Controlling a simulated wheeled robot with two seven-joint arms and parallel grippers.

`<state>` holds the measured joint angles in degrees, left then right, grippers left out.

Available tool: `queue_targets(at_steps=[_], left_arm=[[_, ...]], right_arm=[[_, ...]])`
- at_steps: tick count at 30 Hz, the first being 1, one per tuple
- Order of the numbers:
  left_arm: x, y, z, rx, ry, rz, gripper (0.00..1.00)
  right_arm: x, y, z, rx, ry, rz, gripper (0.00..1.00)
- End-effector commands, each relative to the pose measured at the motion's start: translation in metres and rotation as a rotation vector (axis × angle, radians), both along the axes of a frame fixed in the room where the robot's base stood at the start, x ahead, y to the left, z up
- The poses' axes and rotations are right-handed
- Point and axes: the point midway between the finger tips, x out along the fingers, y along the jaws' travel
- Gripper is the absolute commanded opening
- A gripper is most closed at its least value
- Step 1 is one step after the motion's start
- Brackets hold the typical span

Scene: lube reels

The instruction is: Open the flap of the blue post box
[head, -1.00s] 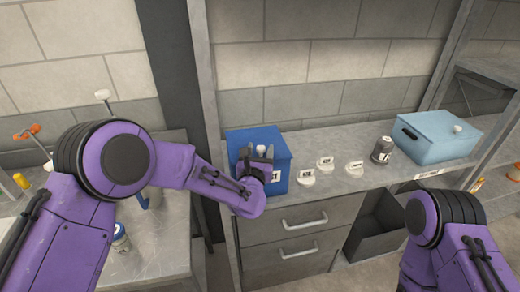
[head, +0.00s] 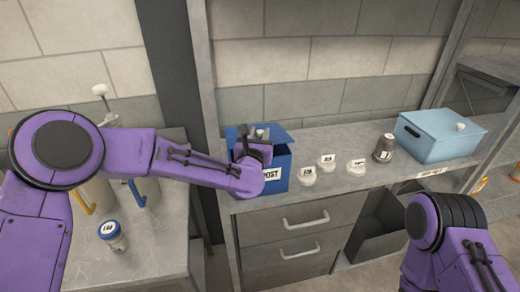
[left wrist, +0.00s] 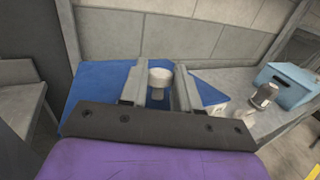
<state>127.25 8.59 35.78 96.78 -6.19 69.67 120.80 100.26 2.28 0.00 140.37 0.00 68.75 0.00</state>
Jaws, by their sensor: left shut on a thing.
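The blue post box (head: 283,182) stands at the left end of the grey counter, its POST label partly behind my left gripper. Its blue flap (head: 272,132) is tilted up at the back, and a dark gap shows beneath it. My left gripper (head: 256,133) is over the box. In the left wrist view, my left gripper (left wrist: 160,85) is shut on the white knob (left wrist: 160,75) of the flap, and the blue flap (left wrist: 97,85) spreads around the fingers. My right gripper is out of view; only the right arm shows.
Several small white labelled pieces (head: 327,163) and a dark grey container (head: 384,149) stand right of the box. A light blue lidded box (head: 440,137) is farther right. A blue-capped jar (head: 112,236) stands on the left table.

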Motion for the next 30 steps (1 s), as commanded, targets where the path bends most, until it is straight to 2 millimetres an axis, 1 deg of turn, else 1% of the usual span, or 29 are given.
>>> queue_targets(at_steps=[1, 2, 5, 9, 12, 15, 19, 24, 30], left_arm=[[0.004, 0.003, 0.009, -0.008, -0.008, 0.007, 0.00], [0.006, 0.004, 0.014, -0.007, -0.008, 0.006, 0.00], [0.012, 0.005, 0.029, -0.005, -0.009, 0.005, 0.00], [0.021, 0.009, 0.048, -0.030, 0.066, 0.006, 0.00], [0.027, 0.010, 0.056, -0.045, 0.121, 0.006, 0.00], [0.032, 0.011, 0.061, -0.058, 0.164, 0.004, 0.00], [0.036, 0.013, 0.064, -0.070, 0.203, 0.004, 0.00], [0.039, 0.013, 0.064, -0.076, 0.229, 0.003, 0.00], [0.039, 0.014, 0.062, -0.077, 0.234, 0.003, 0.00]], right_arm=[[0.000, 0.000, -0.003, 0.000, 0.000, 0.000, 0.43], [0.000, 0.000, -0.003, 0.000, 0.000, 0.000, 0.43], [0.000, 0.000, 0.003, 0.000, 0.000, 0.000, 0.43], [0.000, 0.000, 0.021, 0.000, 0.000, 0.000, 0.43], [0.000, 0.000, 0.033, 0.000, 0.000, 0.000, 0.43], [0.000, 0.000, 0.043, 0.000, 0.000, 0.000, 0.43], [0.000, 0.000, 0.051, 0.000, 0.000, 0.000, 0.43], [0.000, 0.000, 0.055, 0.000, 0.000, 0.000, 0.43], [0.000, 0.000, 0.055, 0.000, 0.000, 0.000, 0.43]])
